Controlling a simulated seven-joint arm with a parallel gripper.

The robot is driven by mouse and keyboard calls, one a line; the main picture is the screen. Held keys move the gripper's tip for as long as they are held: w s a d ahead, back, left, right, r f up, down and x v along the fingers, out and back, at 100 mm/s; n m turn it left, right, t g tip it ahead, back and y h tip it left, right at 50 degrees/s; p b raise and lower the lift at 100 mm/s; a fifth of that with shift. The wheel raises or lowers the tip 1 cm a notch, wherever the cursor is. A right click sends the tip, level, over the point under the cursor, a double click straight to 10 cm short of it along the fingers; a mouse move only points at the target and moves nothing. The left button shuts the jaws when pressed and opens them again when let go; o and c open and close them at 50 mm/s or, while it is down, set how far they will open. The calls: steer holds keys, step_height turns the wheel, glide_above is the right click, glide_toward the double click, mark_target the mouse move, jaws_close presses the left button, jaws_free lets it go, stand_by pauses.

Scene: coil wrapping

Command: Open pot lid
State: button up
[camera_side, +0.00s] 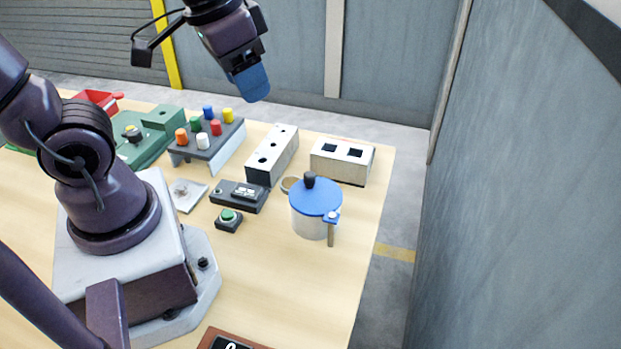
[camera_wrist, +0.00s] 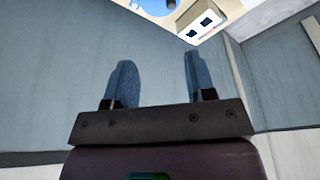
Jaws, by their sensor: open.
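The pot (camera_side: 309,223) is white with a blue lid (camera_side: 315,196) that lies on top of it. The lid has a black knob (camera_side: 309,180) in the middle, and a handle (camera_side: 331,230) hangs at the pot's front right side. My gripper (camera_side: 252,84) is high above the table, up and to the left of the pot, well apart from it. In the wrist view my gripper (camera_wrist: 160,78) shows two blue fingers spread apart with nothing between them. A bit of blue at the top edge of the wrist view may be the lid (camera_wrist: 172,3).
A white block with two square holes (camera_side: 342,161) stands behind the pot, also in the wrist view (camera_wrist: 202,22). A block with round holes (camera_side: 272,155), a black device (camera_side: 239,196) and a green button (camera_side: 229,219) lie left. The table's right edge is close to the pot.

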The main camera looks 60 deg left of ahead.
mark_target(309, 174)
steer(key=w+a+f+g, duration=0.2)
steer(key=w+f+g, duration=0.1)
steer(key=w+f, duration=0.8)
steer(key=shift+n, duration=0.4)
steer(key=f, duration=1.2)
steer(key=shift+s+a+f, duration=0.15)
steer(key=shift+s+a, duration=0.05)
steer(key=shift+c, duration=0.4)
jaws_close()
